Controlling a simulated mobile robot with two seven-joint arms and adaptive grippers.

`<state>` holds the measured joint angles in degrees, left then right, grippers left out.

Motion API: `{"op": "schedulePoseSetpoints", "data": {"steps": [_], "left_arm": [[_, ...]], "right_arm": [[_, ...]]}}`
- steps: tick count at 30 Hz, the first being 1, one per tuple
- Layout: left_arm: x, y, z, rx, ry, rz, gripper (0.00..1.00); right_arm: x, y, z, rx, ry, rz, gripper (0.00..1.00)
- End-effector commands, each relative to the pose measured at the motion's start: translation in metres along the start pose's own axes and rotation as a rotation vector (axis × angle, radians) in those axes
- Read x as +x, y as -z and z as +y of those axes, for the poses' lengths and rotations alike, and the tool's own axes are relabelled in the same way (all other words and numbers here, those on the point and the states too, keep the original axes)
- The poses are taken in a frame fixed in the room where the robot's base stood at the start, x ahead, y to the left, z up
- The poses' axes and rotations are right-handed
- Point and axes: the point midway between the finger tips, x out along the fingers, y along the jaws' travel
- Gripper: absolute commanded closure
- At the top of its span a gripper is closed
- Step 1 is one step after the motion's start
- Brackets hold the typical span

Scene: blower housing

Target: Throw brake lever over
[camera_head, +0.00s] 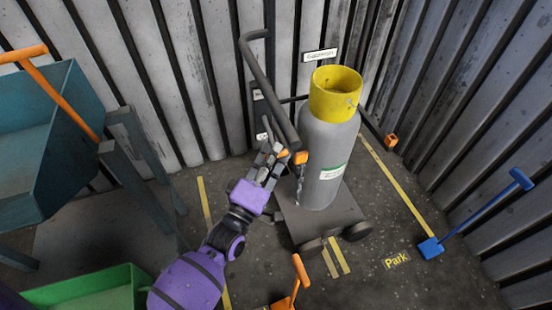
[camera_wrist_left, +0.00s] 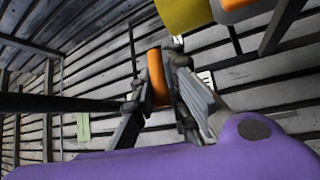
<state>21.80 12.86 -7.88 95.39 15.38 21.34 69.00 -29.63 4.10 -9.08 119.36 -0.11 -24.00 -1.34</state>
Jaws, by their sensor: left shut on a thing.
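The brake lever shows as an orange grip (camera_head: 301,157) beside the grey gas cylinder (camera_head: 325,150), low on the trolley's frame. My left gripper (camera_head: 273,155) reaches it from the lower left and is shut on it. In the left wrist view the orange grip (camera_wrist_left: 158,75) stands between the two fingers of my left gripper (camera_wrist_left: 160,92). The fingers hide part of the lever, and its pivot is hard to make out. My right gripper is not in view.
The trolley (camera_head: 320,218) carries the yellow-topped cylinder and has a tall dark handle (camera_head: 268,85). A teal bin (camera_head: 60,140) stands left and a green bin (camera_head: 95,290) lower left. A blue-handled tool (camera_head: 480,212) is at right near a "Park" floor label (camera_head: 397,261). Corrugated walls close the corner.

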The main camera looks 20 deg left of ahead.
Motion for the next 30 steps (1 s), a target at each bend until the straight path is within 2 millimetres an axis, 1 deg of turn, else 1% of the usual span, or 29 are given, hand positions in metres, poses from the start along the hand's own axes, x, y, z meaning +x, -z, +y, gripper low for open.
{"op": "schedulePoseSetpoints", "data": {"steps": [1, 6, 12, 25, 26, 29, 30], "left_arm": [[-0.002, -0.002, -0.010, 0.013, -0.014, -0.003, 1.00], [-0.001, -0.001, -0.014, 0.060, -0.060, -0.003, 1.00], [0.001, 0.000, -0.016, 0.085, -0.086, -0.002, 1.00], [0.001, 0.001, -0.016, 0.091, -0.090, -0.002, 1.00], [0.001, 0.001, -0.016, 0.091, -0.090, -0.002, 0.83], [0.001, 0.001, -0.015, 0.091, -0.090, -0.002, 0.70], [0.001, 0.001, -0.015, 0.092, -0.091, -0.002, 0.67]], "right_arm": [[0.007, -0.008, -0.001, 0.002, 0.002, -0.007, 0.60], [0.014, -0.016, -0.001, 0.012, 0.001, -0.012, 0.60], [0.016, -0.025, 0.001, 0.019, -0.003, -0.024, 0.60], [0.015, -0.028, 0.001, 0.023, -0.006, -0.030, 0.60], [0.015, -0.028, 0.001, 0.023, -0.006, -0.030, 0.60], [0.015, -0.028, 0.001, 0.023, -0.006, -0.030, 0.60], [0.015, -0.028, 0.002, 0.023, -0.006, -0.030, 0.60]]}}
